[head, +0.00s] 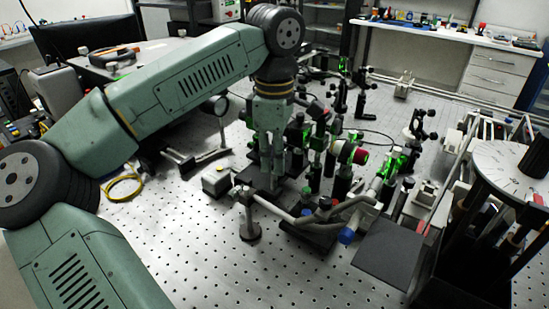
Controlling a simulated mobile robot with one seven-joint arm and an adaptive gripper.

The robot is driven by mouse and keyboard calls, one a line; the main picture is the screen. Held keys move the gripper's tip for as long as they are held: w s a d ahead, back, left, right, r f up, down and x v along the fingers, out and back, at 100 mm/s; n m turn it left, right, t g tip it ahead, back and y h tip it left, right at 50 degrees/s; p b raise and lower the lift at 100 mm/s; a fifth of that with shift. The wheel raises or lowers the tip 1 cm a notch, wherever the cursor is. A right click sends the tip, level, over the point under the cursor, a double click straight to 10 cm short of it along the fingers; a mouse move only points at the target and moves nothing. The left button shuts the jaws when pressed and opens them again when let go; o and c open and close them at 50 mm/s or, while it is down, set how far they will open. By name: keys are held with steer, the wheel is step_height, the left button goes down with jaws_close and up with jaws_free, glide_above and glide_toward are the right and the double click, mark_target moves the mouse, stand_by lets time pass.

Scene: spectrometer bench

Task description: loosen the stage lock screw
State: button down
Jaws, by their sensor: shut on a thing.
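My gripper (266,178) points straight down in the middle of the head view, low among the optical mounts, just above a dark stage base (262,188). Its fingers are shut on a small part there, taken to be the stage lock screw. The screw itself is too small and too covered by the fingers to make out. I cannot tell how far it is turned.
Posts and mounts with green-lit optics (315,178) crowd close on the gripper's right. A bent metal rod assembly (310,212) lies in front. The perforated bench (190,245) is clear at the front left.

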steer(key=n+b, duration=0.2)
steer(key=n, duration=0.4)
steer(key=shift+f, duration=0.1)
steer(key=n+b, duration=0.1)
steer(key=n, duration=0.5)
steer(key=shift+a, duration=0.1)
steer(key=n+b, duration=0.1)
steer(key=n, duration=0.5)
steer(key=shift+n, duration=0.3)
steer(key=n, duration=0.6)
steer(key=c, duration=1.6)
jaws_free()
steer(key=shift+r, duration=0.2)
